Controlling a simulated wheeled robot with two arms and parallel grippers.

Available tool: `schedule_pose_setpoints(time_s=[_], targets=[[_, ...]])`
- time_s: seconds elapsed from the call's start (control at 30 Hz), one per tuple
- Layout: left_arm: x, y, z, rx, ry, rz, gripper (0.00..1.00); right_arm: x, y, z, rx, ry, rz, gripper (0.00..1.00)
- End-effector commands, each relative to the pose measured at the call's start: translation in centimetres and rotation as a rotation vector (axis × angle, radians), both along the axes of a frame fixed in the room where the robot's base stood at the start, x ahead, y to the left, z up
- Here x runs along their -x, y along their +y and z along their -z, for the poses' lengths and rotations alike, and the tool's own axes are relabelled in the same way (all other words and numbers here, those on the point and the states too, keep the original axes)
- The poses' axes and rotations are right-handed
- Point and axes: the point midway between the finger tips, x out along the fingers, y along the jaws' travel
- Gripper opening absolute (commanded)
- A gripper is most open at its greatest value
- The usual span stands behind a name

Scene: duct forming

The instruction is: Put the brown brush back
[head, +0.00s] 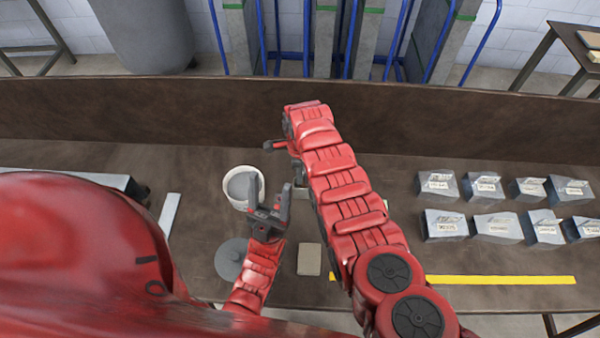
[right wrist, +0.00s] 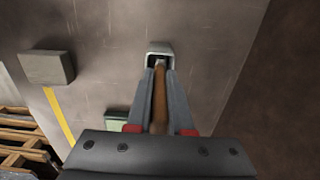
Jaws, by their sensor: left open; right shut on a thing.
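The brown brush shows in the right wrist view as a brown handle (right wrist: 159,112) running lengthwise between the fingers of my right gripper (right wrist: 159,80). That gripper is shut on it. At the handle's far end is a small pale grey piece (right wrist: 160,47) with a dark inside; I cannot tell whether it is the brush's head or a separate holder. In the head view my right gripper (head: 275,146) is small, near the table's back board, and the brush is not clear there. My left gripper (head: 270,206) is open and empty, just in front of a white bucket (head: 232,203).
A grey disc (head: 232,259) and a tan block (head: 309,259) lie toward the front. A greenish box (right wrist: 117,119) is partly behind my right arm. Several labelled metal blocks (head: 495,228) stand at right behind a yellow strip (head: 500,280). A raised board (head: 430,120) closes the back.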

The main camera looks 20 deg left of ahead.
Motion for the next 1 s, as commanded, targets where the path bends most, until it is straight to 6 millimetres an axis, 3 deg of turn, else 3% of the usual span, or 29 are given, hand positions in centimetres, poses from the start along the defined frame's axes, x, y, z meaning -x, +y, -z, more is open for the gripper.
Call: schedule_pose_setpoints(time_s=[0.1, 0.13, 0.27, 0.73, 1.0], targets=[[0.0, 0.0, 0.3, 0.0, 0.0, 0.0, 0.62, 0.0, 0.0, 0.3, 0.0, 0.001, 0.0, 0.0], [0.0, 0.0, 0.2, 0.0, 0.0, 0.0, 0.62, 0.0, 0.0, 0.2, 0.0, 0.001, 0.0, 0.25], [0.0, 0.0, 0.2, 0.0, 0.0, 0.0, 0.62, 0.0, 0.0, 0.2, 0.0, 0.001, 0.0, 0.48], [0.0, 0.0, 0.1, 0.0, 0.0, 0.0, 0.62, 0.0, 0.0, -0.4, 0.001, 0.002, 0.001, 0.49], [0.0, 0.0, 0.5, 0.0, 0.0, 0.0, 0.62, -0.1, -0.1, -2.9, 0.0, -0.002, 0.001, 0.49]])
